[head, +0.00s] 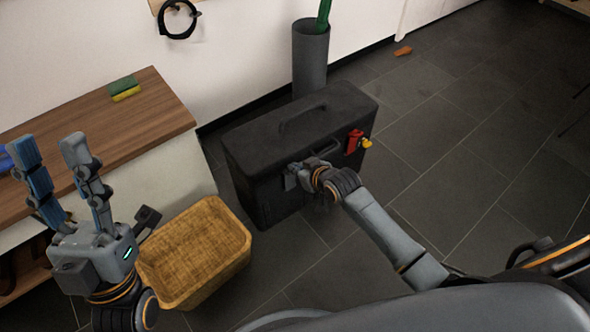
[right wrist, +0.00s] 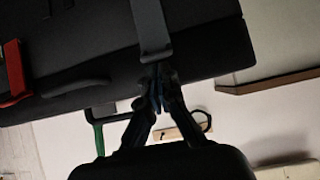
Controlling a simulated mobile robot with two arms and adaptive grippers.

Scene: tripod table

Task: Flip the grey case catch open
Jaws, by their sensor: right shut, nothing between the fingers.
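The black case (head: 265,130) stands on the floor with its handle on top. Its grey catch (head: 290,178) is on the front, at the left; in the right wrist view the grey catch (right wrist: 150,28) is a flat strip ending at my fingertips. My right gripper (head: 303,174) is at the catch, fingers shut with nothing between them; the right wrist view shows its fingertips (right wrist: 159,82) together at the strip's end. I cannot tell whether they touch it. My left gripper (head: 48,143) is open and empty, fingers pointing up, away from the case.
A red catch (head: 353,142) with a yellow part beside it is at the case's right. A wicker basket (head: 240,228) stands left of the case, below a wooden-topped cabinet (head: 150,95). A grey bin (head: 309,65) stands behind the case. Floor to the right is mostly clear.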

